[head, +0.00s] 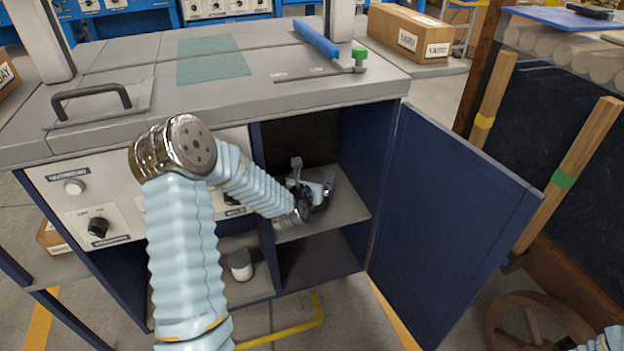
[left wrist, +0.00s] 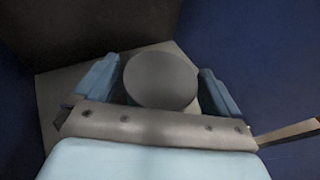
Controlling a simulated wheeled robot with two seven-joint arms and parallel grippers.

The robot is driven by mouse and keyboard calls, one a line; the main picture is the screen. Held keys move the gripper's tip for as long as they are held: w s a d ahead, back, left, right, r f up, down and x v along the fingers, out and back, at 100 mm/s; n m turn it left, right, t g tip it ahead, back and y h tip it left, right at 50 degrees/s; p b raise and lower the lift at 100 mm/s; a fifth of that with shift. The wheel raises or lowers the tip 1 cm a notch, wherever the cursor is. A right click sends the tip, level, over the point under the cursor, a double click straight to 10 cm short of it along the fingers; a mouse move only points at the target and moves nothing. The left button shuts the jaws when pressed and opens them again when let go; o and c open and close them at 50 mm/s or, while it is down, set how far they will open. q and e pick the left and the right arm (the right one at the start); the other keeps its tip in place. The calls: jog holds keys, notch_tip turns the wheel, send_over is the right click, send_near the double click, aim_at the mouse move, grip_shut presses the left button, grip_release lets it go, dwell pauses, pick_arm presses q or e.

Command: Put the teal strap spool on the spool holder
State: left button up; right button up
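My left gripper (head: 318,190) is inside the open cabinet, above its upper shelf (head: 345,211). In the left wrist view, a round grey disc (left wrist: 161,79) lies between its two light blue fingers (left wrist: 161,70). A thin sliver of teal shows under the disc's edge, so it seems to be the teal strap spool. The fingers stand apart, close to its sides; whether they press on it is unclear. The spool is hard to make out in the head view. I cannot identify the spool holder for certain. My right gripper is out of view.
The blue cabinet door (head: 449,215) hangs open on the right. The worktop (head: 130,95) carries a green mat (head: 212,60), a blue bar (head: 316,38) and a green-topped metal post (head: 359,57). A small grey-white cylinder (head: 240,266) stands on the lower shelf.

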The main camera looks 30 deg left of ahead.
pick_arm(q)
jog(key=shift+s+r+p, duration=0.1)
jog(key=shift+r+p, duration=0.15)
jog(key=shift+p, duration=0.05)
jog(key=v, duration=0.7)
jog(key=shift+b, duration=0.3)
jog(key=shift+s+d+f, duration=0.1)
jog(key=shift+s+d, duration=0.05)
